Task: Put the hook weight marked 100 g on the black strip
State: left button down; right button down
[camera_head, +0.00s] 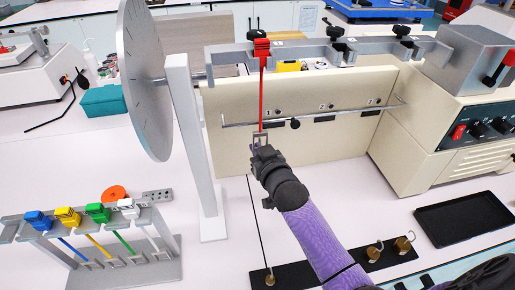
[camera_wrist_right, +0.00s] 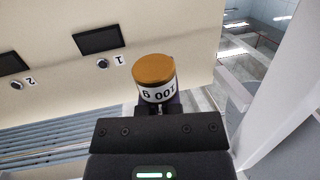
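The 100 g hook weight shows in the right wrist view as a brass cylinder (camera_wrist_right: 153,70) with a white label that reads upside down. My right gripper (camera_wrist_right: 158,107) is shut on it. In the head view this gripper (camera_head: 262,150) is by the hanging frame (camera_head: 259,139) below the red strap, in front of the cream panel; the weight is hidden there. The black strip (camera_head: 328,262) lies on the table at the lower middle, partly behind my right arm. It bears brass hook weights (camera_head: 374,252), (camera_head: 403,245) on its right part and another (camera_head: 269,279) at its left end. My left gripper is not in view.
A grey rack (camera_head: 120,270) with blue, yellow, green and white clips stands at the left. A white post (camera_head: 190,140) and grey disc (camera_head: 145,80) stand left of the gripper. A black tray (camera_head: 465,219) lies at the right, before the control box (camera_head: 450,125).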

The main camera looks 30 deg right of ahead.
jog(key=shift+s+a+r+p, duration=0.1)
jog(key=shift+s+a+p, duration=0.1)
jog(key=shift+s+p, duration=0.4)
jog(key=shift+s+a+r+p, duration=0.15)
jog(key=shift+s+p, duration=0.25)
jog(key=shift+s, duration=0.4)
jog(key=s+p, duration=0.1)
jog(key=s, duration=0.1)
jog(key=s+a+p, duration=0.1)
jog(key=s, duration=0.1)
jog(key=shift+f, duration=0.2)
jog(key=shift+w, duration=0.1)
